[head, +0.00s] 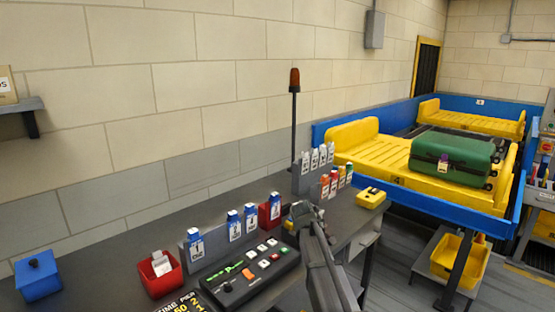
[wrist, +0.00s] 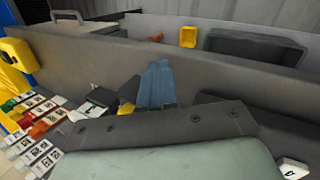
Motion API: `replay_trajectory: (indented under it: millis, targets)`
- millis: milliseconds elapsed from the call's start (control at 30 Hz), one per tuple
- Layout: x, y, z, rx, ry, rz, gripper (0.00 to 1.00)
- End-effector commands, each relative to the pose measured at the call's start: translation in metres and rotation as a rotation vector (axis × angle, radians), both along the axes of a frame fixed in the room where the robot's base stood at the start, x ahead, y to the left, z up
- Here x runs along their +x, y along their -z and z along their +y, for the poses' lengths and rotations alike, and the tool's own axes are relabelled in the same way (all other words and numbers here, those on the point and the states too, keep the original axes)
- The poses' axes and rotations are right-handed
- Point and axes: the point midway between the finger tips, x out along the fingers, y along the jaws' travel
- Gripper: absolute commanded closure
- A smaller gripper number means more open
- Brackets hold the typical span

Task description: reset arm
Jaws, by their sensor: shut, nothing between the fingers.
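My arm (head: 322,262) reaches up from the bottom of the head view over the grey desk (head: 345,222). Its upper end is near the right side of the control panel (head: 248,272) and in front of the red holder. My gripper (wrist: 157,84) shows in the wrist view as two blue-grey fingers close together beyond the dark palm. It is shut with nothing held. What lies directly behind the fingers is partly hidden by them.
Blue numbered bottles (head: 195,246) stand beside the panel. A red bin (head: 161,274) and a blue box (head: 38,276) are at the left. A beacon pole (head: 294,125) rises behind the desk. A green suitcase (head: 452,158) lies on a yellow tray (head: 365,150) on the conveyor.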

Motion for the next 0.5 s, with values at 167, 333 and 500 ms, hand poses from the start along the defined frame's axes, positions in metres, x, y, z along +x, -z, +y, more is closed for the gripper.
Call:
replay_trajectory:
  millis: [167, 333, 500]
  targets:
    - [-0.006, 0.034, -0.045, 0.121, 0.19, 0.023, 1.0]
    - [-0.029, 0.082, -0.055, 0.175, 0.285, 0.063, 1.0]
    - [-0.058, 0.132, -0.054, 0.193, 0.339, 0.108, 1.0]
